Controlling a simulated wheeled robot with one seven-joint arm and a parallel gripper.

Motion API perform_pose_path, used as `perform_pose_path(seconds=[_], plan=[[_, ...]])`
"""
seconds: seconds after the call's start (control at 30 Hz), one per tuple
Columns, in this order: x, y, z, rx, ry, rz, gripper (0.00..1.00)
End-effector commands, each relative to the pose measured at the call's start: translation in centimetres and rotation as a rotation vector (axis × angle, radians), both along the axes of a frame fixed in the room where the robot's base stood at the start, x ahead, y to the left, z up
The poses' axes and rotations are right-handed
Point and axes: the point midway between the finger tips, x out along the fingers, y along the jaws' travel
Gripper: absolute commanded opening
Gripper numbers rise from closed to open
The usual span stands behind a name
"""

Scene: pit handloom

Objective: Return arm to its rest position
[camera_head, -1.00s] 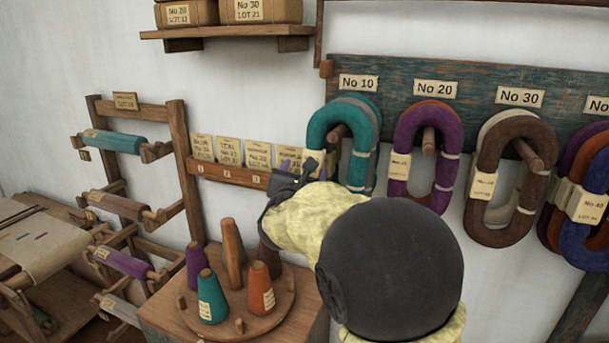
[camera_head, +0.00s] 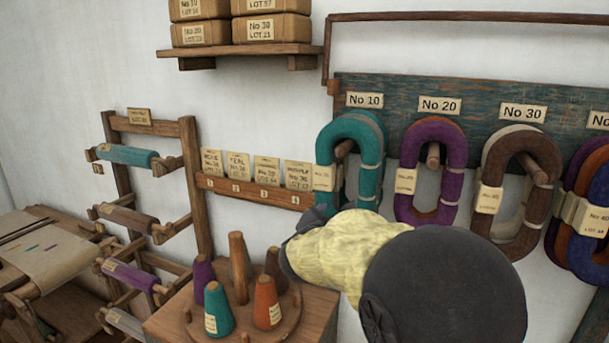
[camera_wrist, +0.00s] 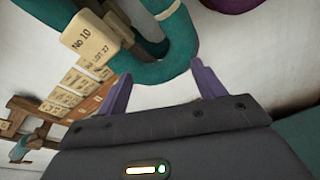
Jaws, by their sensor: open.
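My gripper (camera_wrist: 160,92) shows in the wrist view with its two purple fingers spread apart and nothing between them. It points toward the lower part of the teal yarn hank (camera_wrist: 172,62) with its No 10 tag (camera_wrist: 90,38). In the head view my arm reaches in from the lower right, below the teal hank (camera_head: 370,190) on the wall rack. The gripper's fingers are mostly hidden there behind my own arm.
A numbered card rail (camera_head: 255,192) holds several cards left of the hanks. A spool rack (camera_head: 192,185) stands at left. A shelf (camera_head: 235,51) with boxes is above. Other hanks hang at right.

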Motion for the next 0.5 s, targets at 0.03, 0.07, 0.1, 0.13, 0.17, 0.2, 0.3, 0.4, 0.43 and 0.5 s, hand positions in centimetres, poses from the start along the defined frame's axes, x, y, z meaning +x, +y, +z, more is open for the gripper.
perform_pose_path(seconds=[0.03, 0.07, 0.1, 0.13, 0.17, 0.2, 0.3, 0.4, 0.43, 0.5], plan=[[-1.0, -1.8, -1.6, 0.082, 0.04, -0.06, 0.69], [-1.6, -2.7, -2.6, 0.133, 0.062, -0.096, 0.69], [-2.5, -3.8, -4.0, 0.203, 0.09, -0.145, 0.69], [-3.2, -4.6, -4.9, 0.254, 0.109, -0.182, 0.69], [-3.9, -5.3, -5.9, 0.305, 0.128, -0.218, 0.69], [-5.0, -6.1, -7.0, 0.375, 0.149, -0.27, 0.69], [-7.7, -7.9, -10.0, 0.545, 0.196, -0.402, 0.69], [-10.5, -9.0, -12.5, 0.716, 0.228, -0.538, 0.69], [-11.4, -9.3, -13.2, 0.767, 0.235, -0.58, 0.69], [-13.4, -9.7, -14.7, 0.886, 0.246, -0.678, 0.69]])
